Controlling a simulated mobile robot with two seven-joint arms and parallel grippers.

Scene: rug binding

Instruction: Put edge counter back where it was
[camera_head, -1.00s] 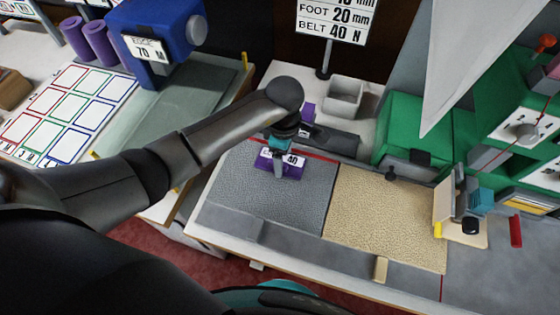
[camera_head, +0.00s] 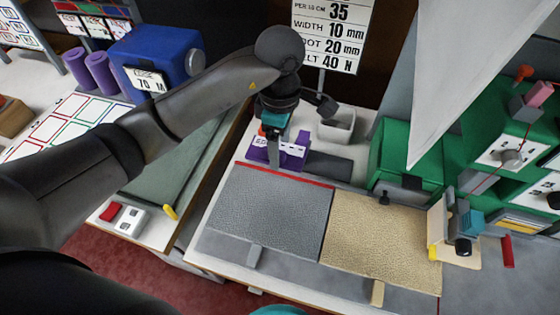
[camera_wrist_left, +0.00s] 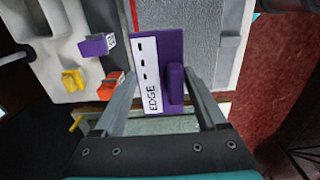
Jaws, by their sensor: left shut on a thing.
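The edge counter is a flat purple block (camera_head: 261,152) with a white label, reading EDGE in the left wrist view (camera_wrist_left: 178,50). My left gripper (camera_head: 276,140) is shut on it, and its fingers (camera_wrist_left: 162,85) lie on both sides of the block. The block is at the back edge of the grey rug (camera_head: 270,215), near the red strip. I cannot tell whether it touches the surface below. My arm and gripper hide part of it in the head view.
A small purple block (camera_wrist_left: 96,45), a yellow piece (camera_wrist_left: 73,80) and an orange piece (camera_wrist_left: 108,88) stand close beside the gripper. A grey bin (camera_head: 338,127) and a green machine (camera_head: 400,160) are at the back. The beige rug (camera_head: 375,240) is clear.

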